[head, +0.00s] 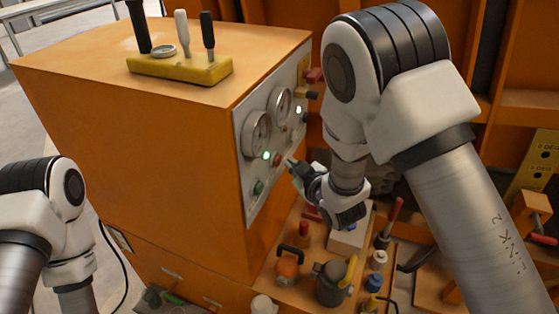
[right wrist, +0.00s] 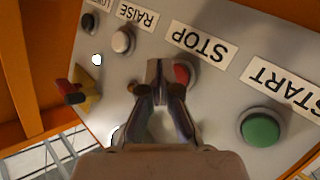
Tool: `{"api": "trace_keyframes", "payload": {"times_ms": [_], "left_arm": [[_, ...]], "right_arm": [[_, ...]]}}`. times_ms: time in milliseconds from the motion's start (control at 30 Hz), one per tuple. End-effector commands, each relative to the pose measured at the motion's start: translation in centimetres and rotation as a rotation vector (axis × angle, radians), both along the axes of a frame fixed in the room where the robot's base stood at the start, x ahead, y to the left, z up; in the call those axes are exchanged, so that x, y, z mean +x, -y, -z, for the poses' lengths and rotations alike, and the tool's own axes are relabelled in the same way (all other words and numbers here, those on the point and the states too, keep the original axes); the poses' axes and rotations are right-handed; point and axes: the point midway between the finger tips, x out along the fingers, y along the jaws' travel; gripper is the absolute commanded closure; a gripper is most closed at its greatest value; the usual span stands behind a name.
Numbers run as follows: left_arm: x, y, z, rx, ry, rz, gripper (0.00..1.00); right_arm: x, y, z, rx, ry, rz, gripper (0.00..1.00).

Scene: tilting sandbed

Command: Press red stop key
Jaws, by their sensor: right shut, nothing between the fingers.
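The red stop key (head: 277,159) is on the grey control panel (head: 250,140) on the side of the orange cabinet. In the right wrist view the red key (right wrist: 182,75) sits by the upside-down STOP label (right wrist: 200,42), partly hidden behind my fingers. My right gripper (head: 291,164) is shut and empty, its tips pointing at the panel close to the red key. In the right wrist view the closed tips (right wrist: 168,70) overlap the key's left side. I cannot tell whether they touch it. My left arm shows at the lower left, but its gripper is out of view.
The green start key (right wrist: 260,130) is beside the stop key. A white key (right wrist: 122,40) and a red-and-yellow switch (right wrist: 75,92) are on the other side. Gauges (head: 257,133) sit above.

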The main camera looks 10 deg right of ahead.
Motion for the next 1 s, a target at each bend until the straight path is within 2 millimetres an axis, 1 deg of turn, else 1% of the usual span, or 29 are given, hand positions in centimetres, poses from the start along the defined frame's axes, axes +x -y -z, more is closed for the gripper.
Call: {"api": "trace_keyframes", "payload": {"times_ms": [200, 1000], "left_arm": [[0.00, 0.00, -0.06, 0.000, 0.000, 0.000, 1.00], [0.00, 0.00, -0.11, 0.000, 0.000, 0.000, 1.00]], "right_arm": [[0.41, -0.61, -0.04, -0.001, 0.000, 0.000, 1.00], [0.72, -1.11, -0.03, -0.001, 0.000, 0.000, 1.00]]}}
